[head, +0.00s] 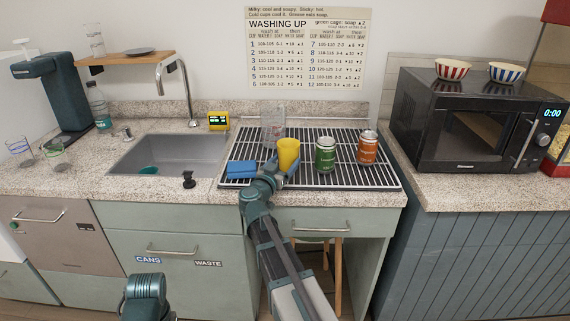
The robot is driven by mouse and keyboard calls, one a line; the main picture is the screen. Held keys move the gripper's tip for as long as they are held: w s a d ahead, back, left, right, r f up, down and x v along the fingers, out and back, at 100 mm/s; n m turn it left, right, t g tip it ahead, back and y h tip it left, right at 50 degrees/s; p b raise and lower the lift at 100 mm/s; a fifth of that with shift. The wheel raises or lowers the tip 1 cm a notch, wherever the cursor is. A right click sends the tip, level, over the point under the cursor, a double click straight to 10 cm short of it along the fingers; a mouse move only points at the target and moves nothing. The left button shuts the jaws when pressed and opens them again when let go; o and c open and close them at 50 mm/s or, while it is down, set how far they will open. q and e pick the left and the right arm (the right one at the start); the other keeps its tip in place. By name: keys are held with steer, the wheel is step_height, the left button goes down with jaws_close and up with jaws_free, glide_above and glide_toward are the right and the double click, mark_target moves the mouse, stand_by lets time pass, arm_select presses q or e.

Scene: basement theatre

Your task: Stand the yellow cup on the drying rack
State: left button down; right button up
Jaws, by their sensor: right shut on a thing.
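The yellow cup (288,154) is upright over the left-middle part of the black drying rack (341,178) on the counter. My right gripper (287,168) reaches up from below and is shut on the yellow cup. Whether the cup's base touches the rack bars is hidden behind the gripper. My left arm shows only at the bottom edge left of centre, and its fingers are not visible.
The sink (168,152) is left, the microwave (464,120) right.

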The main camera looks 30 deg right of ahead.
steer(key=shift+f, duration=0.25)
steer(key=o, duration=1.2)
steer(key=shift+r, duration=0.1)
steer(key=shift+r, duration=0.1)
steer(key=shift+r+p, duration=0.25)
steer(key=shift+p, duration=0.05)
steer(key=v, duration=1)
steer(key=shift+s+a+f, duration=0.15)
steer(key=shift+s+a, duration=0.1)
steer(key=shift+a, duration=0.05)
steer(key=shift+s+a, duration=0.35)
steer(key=shift+a, duration=0.2)
steer(key=shift+w, duration=0.1)
